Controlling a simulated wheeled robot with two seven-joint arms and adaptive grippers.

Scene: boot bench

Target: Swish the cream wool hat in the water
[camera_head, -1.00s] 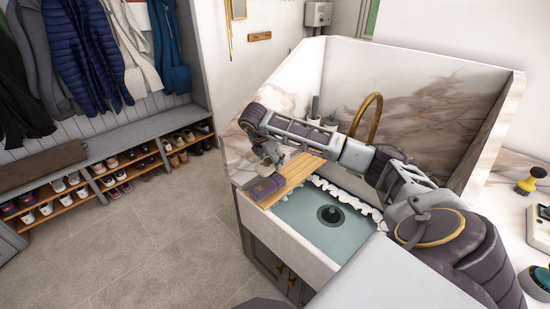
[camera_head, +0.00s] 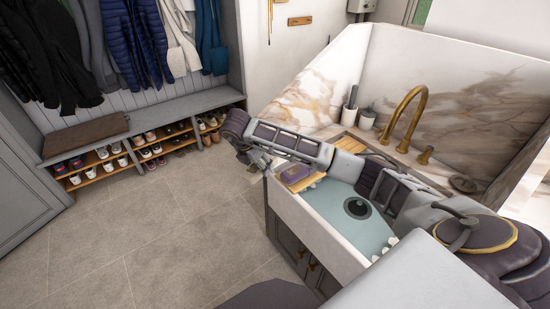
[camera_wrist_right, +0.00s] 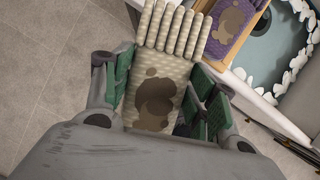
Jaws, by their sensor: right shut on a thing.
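The cream wool hat (camera_wrist_right: 155,75) shows in the right wrist view, with a ribbed end pointing away and brown stains on its face. My right gripper (camera_wrist_right: 158,92) is shut on it, a green-padded finger on each side. In the head view the right gripper (camera_head: 260,165) hangs just left of the sink, outside its wall; the hat is not clear there. The pale blue water (camera_head: 326,199) lies in the sink (camera_head: 315,235), right of the gripper; it also shows in the right wrist view (camera_wrist_right: 272,58). The left gripper is out of view.
A wooden board (camera_head: 317,167) spans the sink's left side, with a stained purple knitted thing (camera_head: 296,173) on it. White foam (camera_wrist_right: 300,12) edges the water. A brass tap (camera_head: 405,115) stands behind. A shoe bench (camera_head: 135,145) stands far left; the floor between is clear.

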